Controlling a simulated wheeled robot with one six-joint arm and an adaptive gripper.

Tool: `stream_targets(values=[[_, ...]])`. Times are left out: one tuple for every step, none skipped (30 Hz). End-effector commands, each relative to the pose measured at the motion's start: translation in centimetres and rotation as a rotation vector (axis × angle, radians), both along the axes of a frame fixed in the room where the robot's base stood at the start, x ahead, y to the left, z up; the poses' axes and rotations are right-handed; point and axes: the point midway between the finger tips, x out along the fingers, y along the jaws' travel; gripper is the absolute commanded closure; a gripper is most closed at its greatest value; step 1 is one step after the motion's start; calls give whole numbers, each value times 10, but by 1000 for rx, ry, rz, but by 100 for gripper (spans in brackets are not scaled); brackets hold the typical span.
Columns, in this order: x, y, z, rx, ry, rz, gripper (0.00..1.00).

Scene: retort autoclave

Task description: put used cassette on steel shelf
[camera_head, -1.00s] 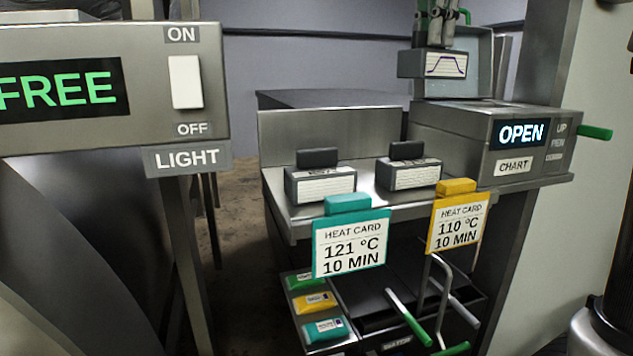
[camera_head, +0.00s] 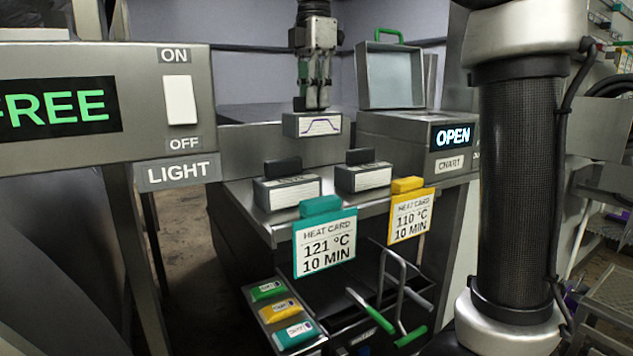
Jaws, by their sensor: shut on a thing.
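My gripper (camera_head: 314,104) points down and is shut on the used cassette (camera_head: 312,125), a grey block with a white label bearing a dark curve. The cassette is level, in front of the shelf's back panel. It appears above the rear of the steel shelf (camera_head: 250,208); its exact height is hard to tell. Two other grey cassettes with blank-lined labels and dark handles, a left one (camera_head: 288,193) and a right one (camera_head: 363,177), stand on the shelf.
The chart recorder (camera_head: 400,130) reads OPEN, its lid (camera_head: 390,78) raised, right of the cassette. A teal heat card (camera_head: 325,243) and a yellow heat card (camera_head: 410,216) hang at the shelf's front edge. My arm covers the right side. A light switch panel (camera_head: 180,100) stands left.

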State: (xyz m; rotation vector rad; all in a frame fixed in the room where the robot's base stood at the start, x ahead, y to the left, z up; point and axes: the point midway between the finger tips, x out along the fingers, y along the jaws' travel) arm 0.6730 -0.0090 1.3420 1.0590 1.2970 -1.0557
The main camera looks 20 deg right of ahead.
Motion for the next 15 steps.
stream_targets(values=[[0, 0, -9, -1, 4, -6, 100], [1, 0, -15, -1, 4, -8, 100], [1, 0, -24, -1, 4, -9, 100], [0, 0, -30, -2, 5, -9, 100], [1, 0, -36, -1, 4, -9, 100], [1, 0, -43, -2, 5, -9, 100], [1, 0, -47, -1, 3, -9, 100], [1, 0, -51, -2, 4, -8, 100], [1, 0, -54, 0, 2, -8, 100], [1, 0, -57, 0, 2, -8, 100], [1, 0, -60, -1, 3, -8, 100], [1, 0, -65, -1, 3, -8, 100], [1, 0, -70, -1, 3, -8, 100], [0, 0, -75, -1, 4, -8, 100], [1, 0, -81, -1, 3, -8, 100]])
